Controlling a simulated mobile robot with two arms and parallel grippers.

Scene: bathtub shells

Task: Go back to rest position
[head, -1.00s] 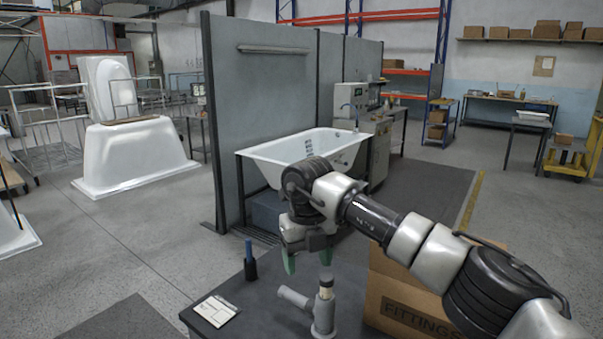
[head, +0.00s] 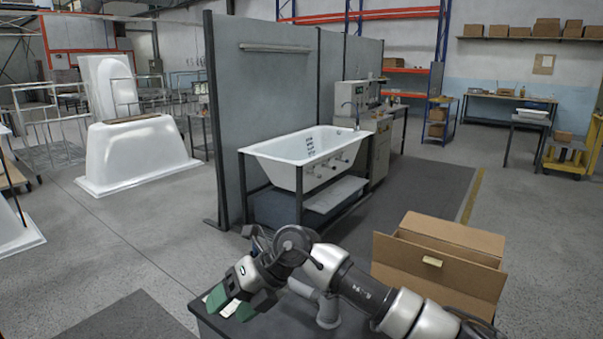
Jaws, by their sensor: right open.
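My right gripper (head: 236,304) is open, with green fingertips pointing down and to the left. It is over the left end of the dark table (head: 212,322) and nothing shows between its fingers. My right arm reaches across the lower part of the view from the bottom right. A grey pipe fitting (head: 328,308) stands on the table, partly behind my arm. My left gripper is not in view.
An open cardboard box (head: 440,268) is to the right, partly behind my arm. Behind the table, a white bathtub (head: 300,150) rests on a dark stand beside grey partition panels (head: 265,100). White tub shells (head: 140,155) stand at the left. The floor between is clear.

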